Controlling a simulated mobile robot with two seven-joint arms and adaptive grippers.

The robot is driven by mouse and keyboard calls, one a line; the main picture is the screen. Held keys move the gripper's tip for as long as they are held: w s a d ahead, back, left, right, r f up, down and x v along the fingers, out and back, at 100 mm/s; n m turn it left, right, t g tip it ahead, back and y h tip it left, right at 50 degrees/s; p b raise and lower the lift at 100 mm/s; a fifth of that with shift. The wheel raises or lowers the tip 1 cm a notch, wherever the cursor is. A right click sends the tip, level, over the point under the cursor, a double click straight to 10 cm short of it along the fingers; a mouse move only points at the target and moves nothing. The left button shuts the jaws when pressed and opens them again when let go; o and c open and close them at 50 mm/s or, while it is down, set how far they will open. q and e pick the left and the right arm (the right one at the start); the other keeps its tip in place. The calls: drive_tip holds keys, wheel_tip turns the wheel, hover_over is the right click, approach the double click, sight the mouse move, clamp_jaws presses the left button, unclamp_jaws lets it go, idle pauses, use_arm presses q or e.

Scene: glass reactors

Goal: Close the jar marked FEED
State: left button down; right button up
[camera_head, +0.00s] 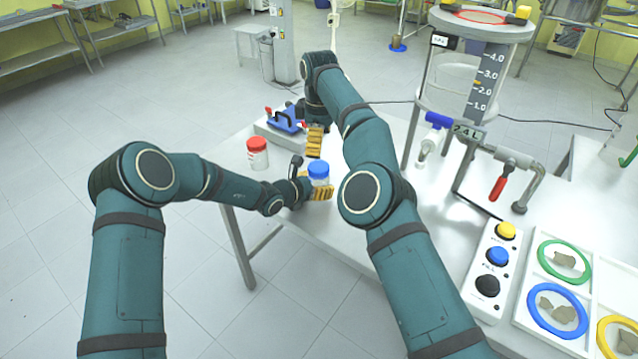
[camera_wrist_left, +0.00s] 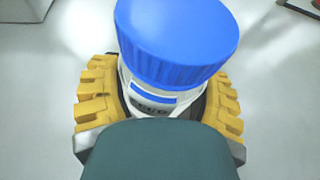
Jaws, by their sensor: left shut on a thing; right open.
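The jar (camera_head: 321,182) stands on the white table, with a blue lid (camera_head: 318,169) on its mouth. In the left wrist view, its white label (camera_wrist_left: 150,107) has a blue band and partly hidden lettering that seems to read FEED. The blue lid (camera_wrist_left: 178,40) covers the top there; I cannot tell whether it is screwed tight. My left gripper (camera_head: 318,193) is shut on the jar's body, its yellow fingers on both sides below the lid. My right gripper (camera_head: 315,143) is open and empty, just behind the jar in the head view, apart from the lid.
A red-lidded jar (camera_head: 257,153) stands left near the table edge. A blue device (camera_head: 285,120) sits behind. At right are a valve with a red handle (camera_head: 502,184), a button panel (camera_head: 489,270) and a tray with coloured rings (camera_head: 577,262).

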sight(319, 166)
drive_tip(key=shift+f, duration=0.1)
drive_tip(key=shift+f, duration=3.9)
drive_tip(key=c, duration=1.3)
drive_tip(key=o, duration=1.3)
drive_tip(key=shift+r, duration=0.1)
drive_tip(key=shift+r, duration=2.2)
